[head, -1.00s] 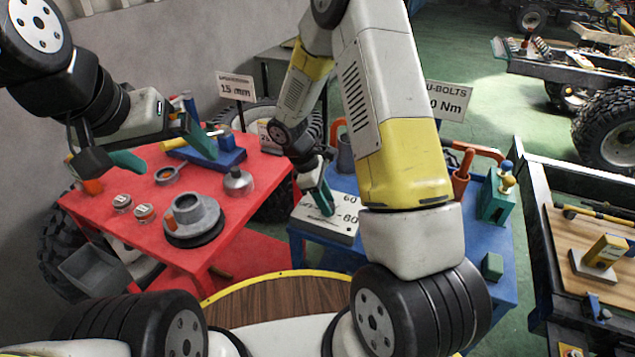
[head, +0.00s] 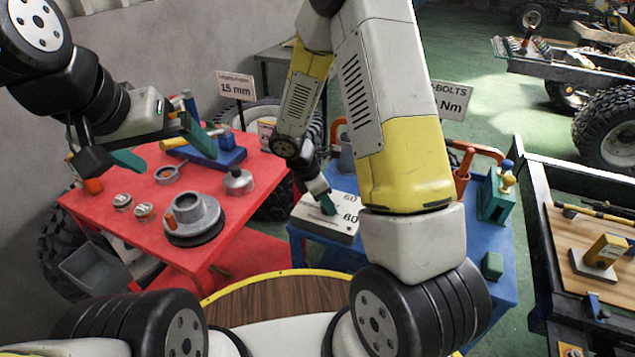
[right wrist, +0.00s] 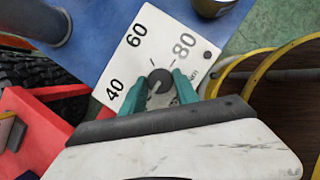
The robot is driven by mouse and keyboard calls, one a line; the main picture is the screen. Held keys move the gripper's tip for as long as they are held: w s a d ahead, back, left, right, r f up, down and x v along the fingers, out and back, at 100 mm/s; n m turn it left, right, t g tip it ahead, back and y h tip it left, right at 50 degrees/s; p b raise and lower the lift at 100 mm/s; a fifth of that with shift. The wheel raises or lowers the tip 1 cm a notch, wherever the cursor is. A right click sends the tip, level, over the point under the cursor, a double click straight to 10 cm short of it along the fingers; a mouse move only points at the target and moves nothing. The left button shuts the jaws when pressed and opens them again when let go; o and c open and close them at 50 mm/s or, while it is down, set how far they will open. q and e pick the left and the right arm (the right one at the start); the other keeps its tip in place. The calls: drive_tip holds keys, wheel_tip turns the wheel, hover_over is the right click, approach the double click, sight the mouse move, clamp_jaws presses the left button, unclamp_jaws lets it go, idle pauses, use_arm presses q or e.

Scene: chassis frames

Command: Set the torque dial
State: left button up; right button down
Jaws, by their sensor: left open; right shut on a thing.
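The torque dial plate (right wrist: 130,55) is white with black marks 40, 60 and 80. It lies on the blue table, and it also shows in the head view (head: 318,226). The dark round knob (right wrist: 159,80) sits on the plate with a light pointer line. My right gripper (right wrist: 160,84) is shut on the knob, its green fingers on either side. In the head view my right gripper (head: 327,204) hides the knob. My left gripper (head: 155,148) is open and empty above the red table's left part. A sign (head: 450,98) reads "-BOLTS" and "Nm", its number partly hidden by my arm.
The red table (head: 255,200) holds a grey flanged part (head: 193,217), small tins and a flask (head: 238,181). The blue table (head: 490,262) also holds a red-handled tool and a green block. A sign (head: 236,86) reads 15 mm.

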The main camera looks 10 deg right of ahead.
idle(0.3)
drive_tip(key=c, duration=0.9)
unclamp_jaws()
drive_tip(key=shift+v, duration=3.9)
drive_tip(key=s+d+r+m+t+y, duration=0.1)
drive_tip(key=s+r+m+y, duration=0.1)
drive_tip(key=s+r+m, duration=0.3)
drive_tip(key=s+d+r+m+t+y, duration=0.1)
drive_tip(key=s+r+m+t+y, duration=0.1)
drive_tip(key=s+r+m, duration=0.4)
drive_tip(key=s+d+r+m+t+y, duration=0.1)
drive_tip(key=s+r+m, duration=0.5)
drive_tip(key=r, duration=0.6)
drive_tip(key=shift+r+m+t+y, duration=0.3)
drive_tip(key=shift+m+t+y, duration=0.4)
drive_tip(key=shift+m, duration=0.7)
